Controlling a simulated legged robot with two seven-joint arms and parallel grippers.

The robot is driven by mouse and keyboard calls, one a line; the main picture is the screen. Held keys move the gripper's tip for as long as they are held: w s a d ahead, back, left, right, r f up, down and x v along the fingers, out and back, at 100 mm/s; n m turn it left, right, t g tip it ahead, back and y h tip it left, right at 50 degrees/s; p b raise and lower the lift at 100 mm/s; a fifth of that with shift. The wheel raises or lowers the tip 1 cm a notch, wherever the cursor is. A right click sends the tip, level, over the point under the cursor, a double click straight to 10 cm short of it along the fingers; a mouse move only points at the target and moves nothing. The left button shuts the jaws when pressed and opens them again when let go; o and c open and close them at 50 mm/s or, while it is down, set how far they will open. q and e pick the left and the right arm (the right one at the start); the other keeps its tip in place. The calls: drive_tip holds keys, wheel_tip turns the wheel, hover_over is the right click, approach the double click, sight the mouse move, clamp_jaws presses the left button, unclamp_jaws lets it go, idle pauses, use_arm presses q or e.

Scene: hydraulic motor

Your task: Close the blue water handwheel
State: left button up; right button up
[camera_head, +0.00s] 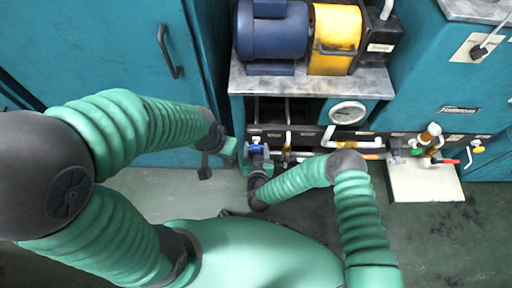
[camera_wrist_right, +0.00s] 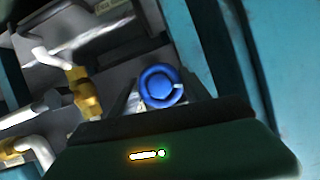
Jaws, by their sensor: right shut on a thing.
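The blue water handwheel (camera_head: 257,149) sits on the pipework at the lower left of the machine in the head view. In the right wrist view the round blue handwheel (camera_wrist_right: 161,86) is in the middle, with a small pale mark on its right side. My right gripper (camera_head: 258,161) reaches it from below and is shut on it. In the right wrist view its dark fingers (camera_wrist_right: 163,98) stand on either side of the wheel, and the lower part is hidden by the gripper body. My left gripper (camera_head: 214,164) hangs left of the handwheel, apart from it; its finger gap is unclear.
A blue motor (camera_head: 271,35) with a yellow coupling cover (camera_head: 334,38) stands on the bench above. A round gauge (camera_head: 347,112) and white pipes are right of the handwheel. A brass valve (camera_wrist_right: 85,92) is nearby. A teal cabinet (camera_head: 110,50) is at left.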

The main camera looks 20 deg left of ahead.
drive_tip(key=shift+m+y+p, duration=0.35)
drive_tip(key=shift+m+y, duration=0.45)
drive_tip(key=shift+m, duration=0.2)
drive_tip(key=shift+d+f+m+y, duration=0.1)
drive_tip(key=shift+f+m+y, duration=0.1)
drive_tip(key=shift+m+y, duration=0.6)
drive_tip(key=m+y+b, duration=0.1)
drive_tip(key=m+b, duration=0.1)
drive_tip(key=m, duration=0.1)
drive_tip(key=shift+f, duration=0.15)
drive_tip(key=shift+m+t+y+b, duration=0.3)
drive_tip(key=shift+m+y+b, duration=0.6)
drive_tip(key=shift+m+b, duration=0.75)
drive_tip(key=shift+d+m, duration=0.1)
drive_tip(key=shift+m, duration=0.15)
drive_tip(key=o, duration=1.4)
drive_tip(key=shift+r, duration=0.2)
drive_tip(key=shift+s, duration=0.1)
